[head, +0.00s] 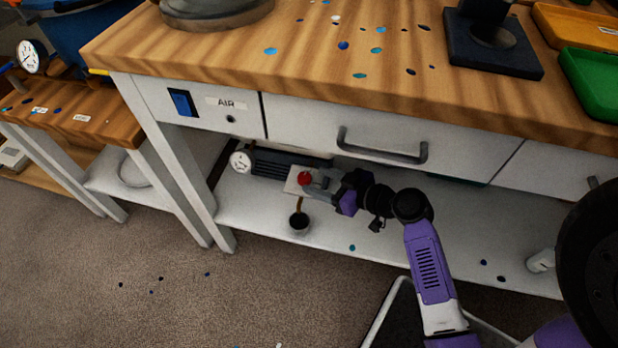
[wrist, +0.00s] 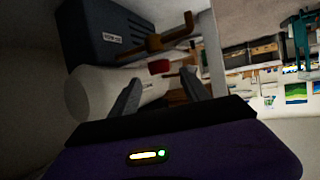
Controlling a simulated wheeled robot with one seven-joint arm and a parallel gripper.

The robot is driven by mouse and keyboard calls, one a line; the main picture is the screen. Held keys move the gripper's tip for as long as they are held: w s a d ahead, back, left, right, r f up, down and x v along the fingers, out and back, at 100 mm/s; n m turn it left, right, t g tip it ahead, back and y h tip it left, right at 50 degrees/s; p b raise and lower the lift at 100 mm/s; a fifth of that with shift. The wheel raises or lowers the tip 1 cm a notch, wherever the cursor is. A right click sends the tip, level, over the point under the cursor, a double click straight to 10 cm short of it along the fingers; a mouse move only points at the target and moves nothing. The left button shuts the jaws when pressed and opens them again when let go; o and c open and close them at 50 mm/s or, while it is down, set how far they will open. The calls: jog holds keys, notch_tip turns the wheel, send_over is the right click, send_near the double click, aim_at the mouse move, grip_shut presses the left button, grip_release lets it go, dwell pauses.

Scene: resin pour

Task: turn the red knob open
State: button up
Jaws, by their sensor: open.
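The red knob (head: 305,178) sits on a pale fitting (head: 292,183) on the shelf under the workbench. In the wrist view the red knob (wrist: 159,67) shows between and just beyond my two fingertips, beside a brass pipe (wrist: 166,42). My gripper (head: 318,182) reaches in from the right at the knob in the head view. In the wrist view my gripper (wrist: 162,78) is open, one finger on each side of the knob in the picture. I cannot tell whether either finger touches it.
A white cylinder (wrist: 92,93) lies left of my fingers, below a dark labelled box (wrist: 110,40). A round gauge (head: 241,161) is at left. The drawer front (head: 300,122) and bench top overhang the shelf.

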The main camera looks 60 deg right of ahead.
aim_at(306, 177)
jog(key=shift+b+x, duration=0.3)
jog(key=shift+x, duration=1.75)
grip_shut()
